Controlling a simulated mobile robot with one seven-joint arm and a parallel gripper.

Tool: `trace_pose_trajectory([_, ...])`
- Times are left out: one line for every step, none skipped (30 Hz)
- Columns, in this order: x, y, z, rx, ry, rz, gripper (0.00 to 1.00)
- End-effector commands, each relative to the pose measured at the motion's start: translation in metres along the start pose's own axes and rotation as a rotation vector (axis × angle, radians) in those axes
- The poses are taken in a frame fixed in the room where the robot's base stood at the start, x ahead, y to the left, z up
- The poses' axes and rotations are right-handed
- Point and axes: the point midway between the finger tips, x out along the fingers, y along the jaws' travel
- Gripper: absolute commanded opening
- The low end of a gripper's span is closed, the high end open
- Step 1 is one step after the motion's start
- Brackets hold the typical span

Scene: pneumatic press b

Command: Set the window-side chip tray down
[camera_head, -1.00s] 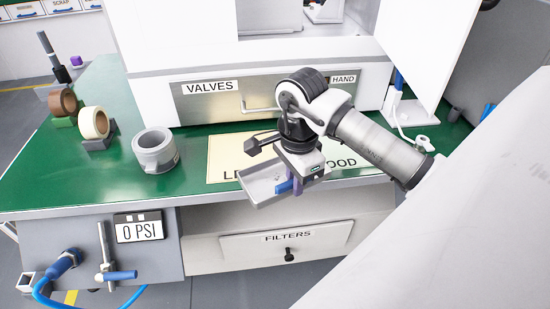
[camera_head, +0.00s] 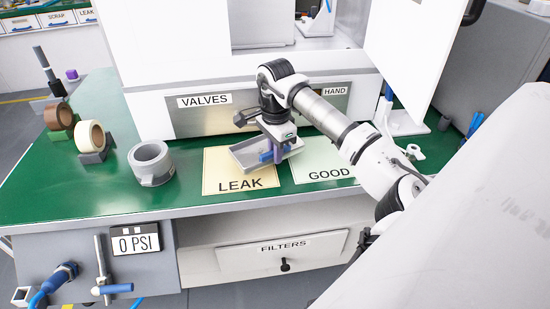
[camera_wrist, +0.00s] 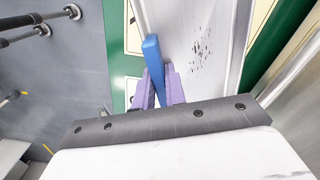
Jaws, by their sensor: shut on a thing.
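A grey metal chip tray (camera_head: 243,156) with dark specks inside is over the back right part of the yellow LEAK mat (camera_head: 215,178), near the green GOOD mat (camera_head: 328,166). I cannot tell whether it touches the table. My gripper (camera_head: 272,157) points down at the tray's near side and is shut on its blue handle. In the wrist view the purple fingers of my gripper (camera_wrist: 162,90) close around the blue handle (camera_wrist: 153,55), with the tray (camera_wrist: 200,45) to the right. My wrist hides part of the tray in the head view.
A grey ring (camera_head: 151,163) stands left of the LEAK mat. Tape rolls (camera_head: 91,138) are further left. The VALVES drawer (camera_head: 210,113) is behind, and an open white door (camera_head: 415,50) is at the right. The front strip of the green table (camera_head: 130,201) is clear.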

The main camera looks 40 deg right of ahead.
Motion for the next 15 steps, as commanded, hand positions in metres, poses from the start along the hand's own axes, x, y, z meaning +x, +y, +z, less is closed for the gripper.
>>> trace_pose_trajectory([-0.001,-0.004,-0.001,0.000,0.000,0.000,0.00])
trace_pose_trajectory([0.000,-0.005,-0.002,0.001,0.000,0.000,0.00])
trace_pose_trajectory([0.001,-0.005,-0.002,0.001,0.000,0.000,0.00])
trace_pose_trajectory([0.002,-0.006,-0.002,0.000,0.000,0.000,0.00])
trace_pose_trajectory([0.004,-0.006,-0.002,0.000,0.000,0.000,0.00])
trace_pose_trajectory([0.008,-0.005,-0.002,0.000,-0.001,0.000,0.00])
trace_pose_trajectory([0.012,-0.005,-0.002,0.000,-0.001,0.000,0.00])
trace_pose_trajectory([0.016,-0.005,-0.002,0.000,-0.002,0.000,0.00])
trace_pose_trajectory([0.022,-0.005,-0.002,0.000,-0.003,0.001,0.00])
trace_pose_trajectory([0.027,-0.005,-0.002,0.000,-0.002,0.001,0.00])
trace_pose_trajectory([0.030,-0.005,-0.002,0.000,-0.002,0.001,0.00])
trace_pose_trajectory([0.034,-0.005,-0.002,0.000,-0.002,0.001,0.00])
trace_pose_trajectory([0.035,-0.005,-0.002,0.000,-0.001,0.000,0.00])
trace_pose_trajectory([0.035,-0.005,-0.002,0.000,0.000,0.000,0.00])
trace_pose_trajectory([0.035,-0.005,-0.002,0.000,0.001,-0.001,0.00])
